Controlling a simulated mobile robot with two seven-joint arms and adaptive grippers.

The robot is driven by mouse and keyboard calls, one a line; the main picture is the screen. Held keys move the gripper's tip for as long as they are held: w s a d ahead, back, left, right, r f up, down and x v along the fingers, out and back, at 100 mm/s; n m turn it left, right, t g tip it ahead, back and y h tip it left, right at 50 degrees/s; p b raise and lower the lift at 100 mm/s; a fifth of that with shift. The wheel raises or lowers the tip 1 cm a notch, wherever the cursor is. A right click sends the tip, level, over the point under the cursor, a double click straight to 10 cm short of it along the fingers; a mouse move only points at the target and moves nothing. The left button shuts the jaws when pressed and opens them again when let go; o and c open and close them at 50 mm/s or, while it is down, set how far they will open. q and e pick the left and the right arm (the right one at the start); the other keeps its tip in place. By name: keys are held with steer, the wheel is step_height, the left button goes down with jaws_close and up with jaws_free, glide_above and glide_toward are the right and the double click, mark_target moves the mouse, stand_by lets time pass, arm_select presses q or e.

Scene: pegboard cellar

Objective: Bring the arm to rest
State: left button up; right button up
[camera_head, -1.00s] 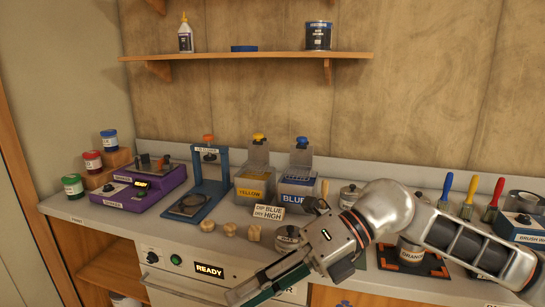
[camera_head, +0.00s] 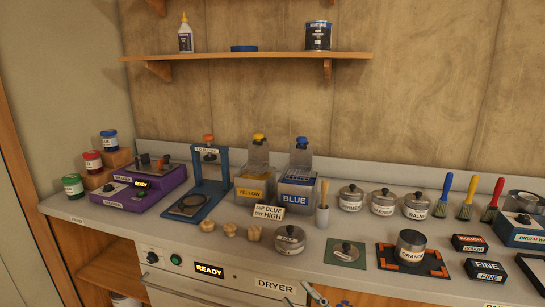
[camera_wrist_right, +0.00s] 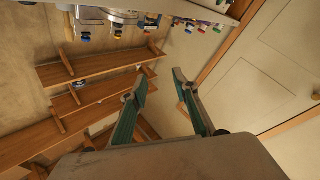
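My right gripper (camera_head: 308,296) shows only as a small piece at the bottom edge of the head view, in front of the counter and near the dryer label. In the right wrist view my right gripper (camera_wrist_right: 161,80) is open, its two green-lined fingers apart with nothing between them. That view is turned, with shelves on the left and pale doors on the right. My left gripper is in neither view.
The dryer (camera_head: 205,285) stands below.

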steer(key=s+d+f+m+g+h, duration=0.2)
steer(key=s+f, duration=0.4)
steer(key=f, duration=0.4)
steer(key=s+d+f+m+g+h, duration=0.2)
steer(key=s+d+f+m+h, duration=0.2)
steer(key=f, duration=0.6)
steer(key=s+d+f+m+g+h, duration=0.2)
steer(key=s+d+f+m+h, duration=0.1)
steer(key=s+d+f, duration=0.4)
step_height(320, 180, down, 3)
steer(key=shift+s+d+f, duration=0.15)
steer(key=shift+s+d, duration=0.25)
steer(key=shift+s, duration=0.3)
